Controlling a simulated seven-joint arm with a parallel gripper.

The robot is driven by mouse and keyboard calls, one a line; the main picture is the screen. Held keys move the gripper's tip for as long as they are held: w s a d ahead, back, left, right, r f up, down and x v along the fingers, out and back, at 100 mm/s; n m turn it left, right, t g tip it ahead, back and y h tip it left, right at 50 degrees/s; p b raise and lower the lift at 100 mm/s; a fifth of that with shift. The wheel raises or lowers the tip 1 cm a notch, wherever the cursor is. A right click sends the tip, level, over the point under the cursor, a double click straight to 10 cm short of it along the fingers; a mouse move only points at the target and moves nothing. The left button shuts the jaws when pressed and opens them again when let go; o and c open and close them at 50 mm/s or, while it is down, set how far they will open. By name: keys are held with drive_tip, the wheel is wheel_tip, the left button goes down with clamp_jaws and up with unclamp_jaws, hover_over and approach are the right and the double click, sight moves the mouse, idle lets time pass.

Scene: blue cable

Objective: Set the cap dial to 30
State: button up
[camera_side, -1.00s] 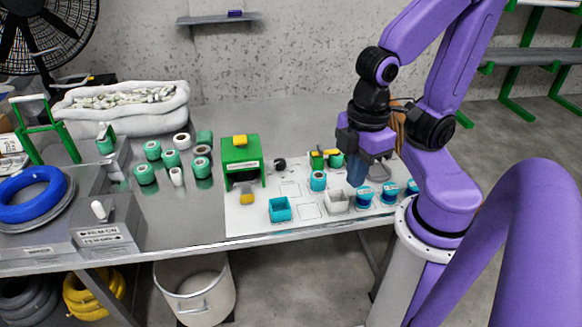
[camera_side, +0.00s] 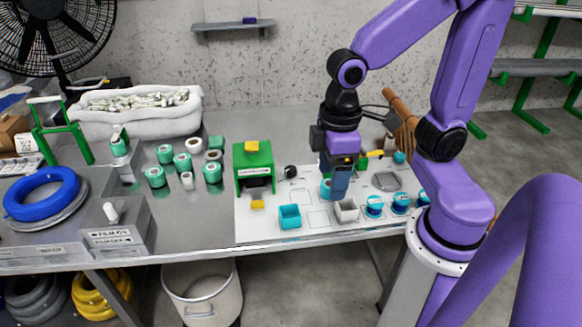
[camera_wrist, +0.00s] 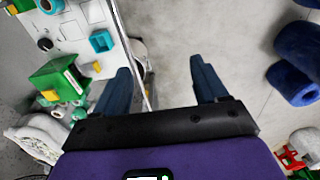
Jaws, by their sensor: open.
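My gripper (camera_side: 340,195) points down over the white board at the right of the bench. In the wrist view my gripper (camera_wrist: 162,85) has its two dark blue fingers wide apart with nothing between them. A black round knob (camera_side: 291,171) sits beside the green press-like box (camera_side: 253,168); it may be the cap dial, but I see no readable scale. In the wrist view the knob (camera_wrist: 45,44) and green box (camera_wrist: 65,80) lie left of my fingers. Several blue-and-white round caps (camera_side: 374,206) stand on the board's right. A teal round piece (camera_side: 325,188) is partly hidden by my gripper.
An open teal box (camera_side: 289,217) and a grey-white box (camera_side: 346,211) stand near the board's front edge. Green-and-white spools (camera_side: 183,163) stand to the left. A yellow-and-green part (camera_side: 371,157) is close behind my gripper.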

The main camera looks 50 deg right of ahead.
drive_tip(key=w+d+f+m, duration=0.2)
drive_tip(key=w+m, duration=0.5)
drive_tip(key=w, duration=0.7)
drive_tip(key=m, duration=1.4)
hover_over(291, 168)
wheel_tip(291, 168, down, 14)
wheel_tip(291, 168, down, 16)
drive_tip(key=shift+f, duration=0.2)
drive_tip(key=c, duration=1.1)
drive_tip(key=shift+o, duration=0.2)
